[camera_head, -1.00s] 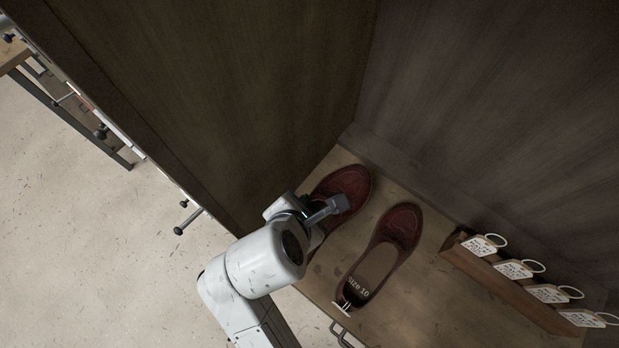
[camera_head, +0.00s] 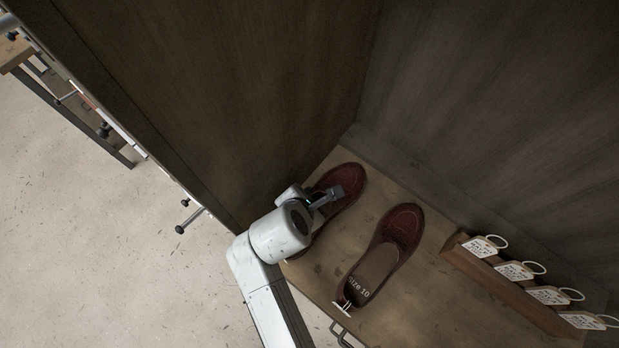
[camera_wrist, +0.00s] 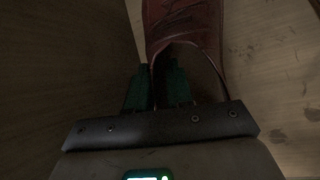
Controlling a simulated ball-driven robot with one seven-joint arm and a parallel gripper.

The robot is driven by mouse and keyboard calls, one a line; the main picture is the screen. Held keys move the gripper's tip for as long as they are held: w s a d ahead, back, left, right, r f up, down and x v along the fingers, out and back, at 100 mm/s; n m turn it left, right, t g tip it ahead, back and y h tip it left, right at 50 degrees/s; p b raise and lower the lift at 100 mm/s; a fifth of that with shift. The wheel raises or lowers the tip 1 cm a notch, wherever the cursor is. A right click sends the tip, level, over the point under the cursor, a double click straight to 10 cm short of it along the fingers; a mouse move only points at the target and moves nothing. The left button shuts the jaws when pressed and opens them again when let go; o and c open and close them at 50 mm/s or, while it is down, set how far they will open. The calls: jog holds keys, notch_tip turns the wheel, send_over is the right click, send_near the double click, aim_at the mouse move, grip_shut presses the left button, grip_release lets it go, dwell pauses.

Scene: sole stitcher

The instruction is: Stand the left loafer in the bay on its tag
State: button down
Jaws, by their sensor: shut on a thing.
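The left loafer (camera_head: 344,180), dark red, is at the left of the wooden board, toe toward the back, close to the tall panel. My gripper (camera_head: 330,197) is at its opening and hides much of its heel half. In the wrist view, the green fingers (camera_wrist: 158,88) are shut on the side wall of the loafer (camera_wrist: 186,22). I cannot tell whether its sole touches the board. The other dark red loafer (camera_head: 401,226) lies to the right, its insole marked "Size 10". White tags (camera_head: 514,270) with rings stand in a row at the right.
The tags sit in a long wooden holder (camera_head: 499,285). Tall dark panels (camera_head: 230,90) rise at the left and back (camera_head: 500,110). A metal handle (camera_head: 340,333) is at the front edge. Bare board (camera_head: 410,310) shows between the right loafer and the holder.

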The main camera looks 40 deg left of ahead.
jog(key=shift+f, duration=0.1)
jog(key=c, duration=1)
grip_release()
